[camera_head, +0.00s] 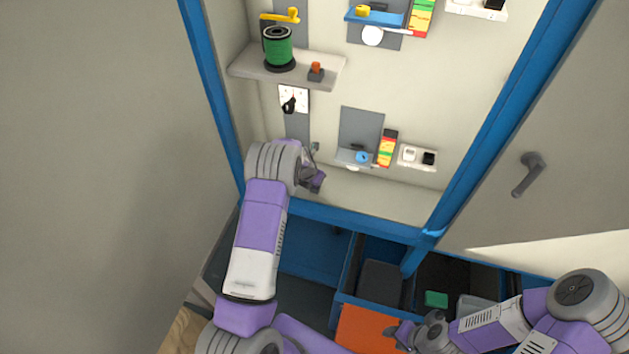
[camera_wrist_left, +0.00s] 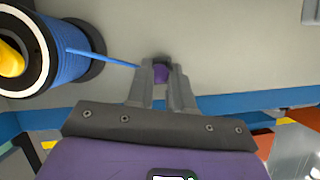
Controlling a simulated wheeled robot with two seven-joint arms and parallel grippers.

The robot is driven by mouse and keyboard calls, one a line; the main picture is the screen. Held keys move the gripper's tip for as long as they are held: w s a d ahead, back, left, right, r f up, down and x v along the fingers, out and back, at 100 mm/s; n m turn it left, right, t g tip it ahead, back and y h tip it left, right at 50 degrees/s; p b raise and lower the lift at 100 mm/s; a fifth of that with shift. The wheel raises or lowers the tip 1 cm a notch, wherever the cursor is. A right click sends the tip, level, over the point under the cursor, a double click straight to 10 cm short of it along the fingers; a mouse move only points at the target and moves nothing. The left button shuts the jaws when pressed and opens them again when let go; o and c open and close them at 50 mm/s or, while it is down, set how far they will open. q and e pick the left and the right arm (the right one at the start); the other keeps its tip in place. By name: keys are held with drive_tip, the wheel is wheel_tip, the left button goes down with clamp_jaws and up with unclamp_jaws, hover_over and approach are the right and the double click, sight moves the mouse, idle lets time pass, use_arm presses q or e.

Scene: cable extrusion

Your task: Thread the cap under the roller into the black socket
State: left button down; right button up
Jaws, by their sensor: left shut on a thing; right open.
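My left gripper (camera_head: 317,180) is in front of the cabinet's lower wall. In the left wrist view its fingers (camera_wrist_left: 161,72) are shut on a small dark end piece, probably the cap, with purple showing between them. A blue cable (camera_wrist_left: 100,56) runs left from it to a blue spool (camera_wrist_left: 72,50) with a yellow centre; I cannot make out this spool in the head view. A white roller piece (camera_head: 352,168) shows under the lower grey panel. The black socket (camera_head: 428,158) sits beside a white one, right of the gripper. My right gripper (camera_head: 404,336) is open at the bottom.
A shelf (camera_head: 242,68) above my left arm holds a green spool (camera_head: 278,47) and an orange-topped piece (camera_head: 316,69). A striped block (camera_head: 387,148) stands between panel and sockets. Blue frame posts (camera_head: 490,110) bound the cabinet. Bins (camera_head: 345,275) lie below.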

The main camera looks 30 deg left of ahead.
use_arm(q)
drive_tip(key=c, duration=0.9)
unclamp_jaws()
drive_tip(key=v, duration=0.7)
drive_tip(key=shift+s+r+p, duration=0.15)
drive_tip(key=shift+r+p, duration=0.1)
drive_tip(key=shift+p, duration=0.15)
drive_tip(key=shift+o, duration=0.2)
drive_tip(key=o, duration=0.9)
drive_tip(key=shift+c, duration=0.2)
drive_tip(key=shift+r, duration=0.2)
